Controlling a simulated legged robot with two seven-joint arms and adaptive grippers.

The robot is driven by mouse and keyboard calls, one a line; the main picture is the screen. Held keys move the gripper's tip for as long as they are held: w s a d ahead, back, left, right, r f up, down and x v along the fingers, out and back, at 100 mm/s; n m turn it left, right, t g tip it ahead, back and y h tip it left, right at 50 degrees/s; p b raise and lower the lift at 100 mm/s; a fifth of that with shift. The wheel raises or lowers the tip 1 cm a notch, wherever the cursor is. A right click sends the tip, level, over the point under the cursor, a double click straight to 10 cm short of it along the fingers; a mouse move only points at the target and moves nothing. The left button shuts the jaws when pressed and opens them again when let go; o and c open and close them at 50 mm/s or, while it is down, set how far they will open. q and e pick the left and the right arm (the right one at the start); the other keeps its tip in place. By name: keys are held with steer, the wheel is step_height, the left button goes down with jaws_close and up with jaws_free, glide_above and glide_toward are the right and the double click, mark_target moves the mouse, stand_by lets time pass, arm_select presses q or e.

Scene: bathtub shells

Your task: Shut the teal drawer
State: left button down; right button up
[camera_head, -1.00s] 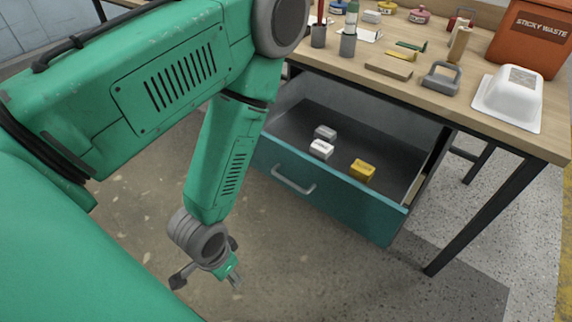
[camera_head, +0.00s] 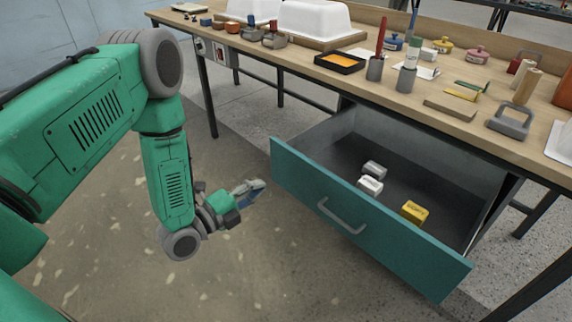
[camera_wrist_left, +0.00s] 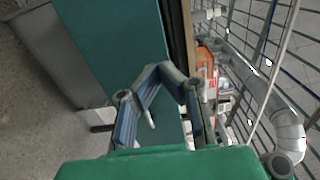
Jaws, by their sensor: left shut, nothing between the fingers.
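The teal drawer (camera_head: 385,240) is pulled out from under the workbench, its front facing me with a grey bar handle (camera_head: 341,216). Inside lie a yellow block (camera_head: 413,211), a white block (camera_head: 369,186) and a grey block (camera_head: 374,168). My left gripper (camera_head: 262,186) is shut and empty, left of the drawer front near its left end, apart from it in the head view. In the left wrist view the closed fingers (camera_wrist_left: 150,75) show before a teal panel (camera_wrist_left: 108,40). My right gripper is not in view.
The workbench top (camera_head: 450,105) carries white shells (camera_head: 315,20), a black tray (camera_head: 339,62), cups with tools (camera_head: 375,68), small pots and a grey handled tool (camera_head: 510,121). Dark table legs (camera_head: 207,95) stand at its left. The floor before the drawer is clear.

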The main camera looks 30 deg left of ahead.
mark_target(299, 160)
arm_select(q)
steer(key=b+x, duration=0.1)
steer(key=x, duration=0.3)
steer(key=b+x, duration=0.1)
steer(key=x, duration=0.3)
steer(key=b+x, duration=0.1)
steer(key=x, duration=0.3)
steer(key=shift+w+a+f, duration=0.1)
steer(key=shift+a+f, duration=0.15)
steer(key=shift+a, duration=0.05)
steer(key=shift+w+d+r, duration=0.1)
steer(key=shift+w+d, duration=0.25)
steer(key=shift+w, duration=0.1)
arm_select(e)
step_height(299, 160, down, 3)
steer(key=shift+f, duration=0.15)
arm_select(q)
steer(key=shift+a, duration=0.25)
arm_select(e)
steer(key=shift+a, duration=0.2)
